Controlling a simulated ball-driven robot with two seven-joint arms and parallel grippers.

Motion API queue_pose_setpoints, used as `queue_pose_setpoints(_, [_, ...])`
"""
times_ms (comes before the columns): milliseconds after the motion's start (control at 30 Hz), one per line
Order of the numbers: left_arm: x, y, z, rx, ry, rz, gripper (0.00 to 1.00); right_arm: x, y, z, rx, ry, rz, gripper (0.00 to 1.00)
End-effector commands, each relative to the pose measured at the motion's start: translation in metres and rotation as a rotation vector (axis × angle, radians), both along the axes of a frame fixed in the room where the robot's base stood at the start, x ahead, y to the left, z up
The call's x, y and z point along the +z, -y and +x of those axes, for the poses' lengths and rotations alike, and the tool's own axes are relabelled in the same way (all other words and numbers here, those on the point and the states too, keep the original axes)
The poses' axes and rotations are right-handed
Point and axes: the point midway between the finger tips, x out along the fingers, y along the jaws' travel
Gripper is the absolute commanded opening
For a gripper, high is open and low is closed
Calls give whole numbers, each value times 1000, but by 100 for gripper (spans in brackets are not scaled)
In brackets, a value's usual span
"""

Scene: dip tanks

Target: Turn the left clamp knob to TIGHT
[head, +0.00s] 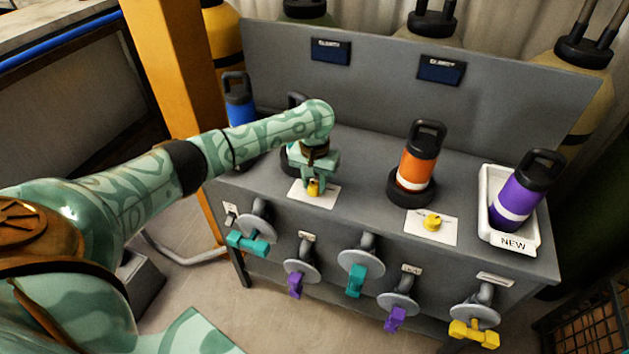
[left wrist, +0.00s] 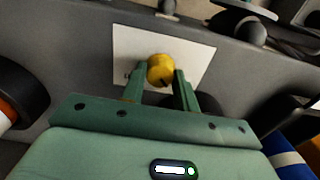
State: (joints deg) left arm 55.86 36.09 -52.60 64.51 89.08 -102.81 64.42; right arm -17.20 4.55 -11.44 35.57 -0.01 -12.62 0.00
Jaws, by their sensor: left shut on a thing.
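The left clamp knob (head: 314,187) is yellow and sits on a white label plate on the grey bench top. In the left wrist view the knob (left wrist: 161,70) shows as a yellow round knob with a dark mark near its lower edge. My left gripper (head: 313,182) points down onto it, with its fingers shut on the knob from both sides. The gripper (left wrist: 160,85) hides part of the white plate (left wrist: 200,65), and I cannot read its lettering. The right clamp knob (head: 433,222), also yellow, sits on its own white plate. My right gripper is not in view.
An orange bottle (head: 416,165) stands in a black ring. A purple bottle (head: 520,195) leans in a white tray (head: 513,240) marked NEW. A blue bottle (head: 238,100) stands at the back left. Several valves with coloured handles, one teal (head: 355,280), line the bench front.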

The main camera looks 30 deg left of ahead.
Motion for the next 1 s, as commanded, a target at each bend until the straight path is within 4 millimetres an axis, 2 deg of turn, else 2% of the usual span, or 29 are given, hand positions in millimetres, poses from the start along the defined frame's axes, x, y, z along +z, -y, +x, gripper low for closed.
queue_pose_setpoints(167, [5,1,-1,-29,0,-1,7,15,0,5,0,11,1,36])
queue_pose_setpoints(533, [8,2,-1,-267,-2,-5,7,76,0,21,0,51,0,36])
queue_pose_setpoints(633, [5,2,-1,-363,-3,-4,7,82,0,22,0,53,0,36])
queue_pose_setpoints(1000, [0,1,0,-718,-1,-4,7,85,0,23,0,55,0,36])
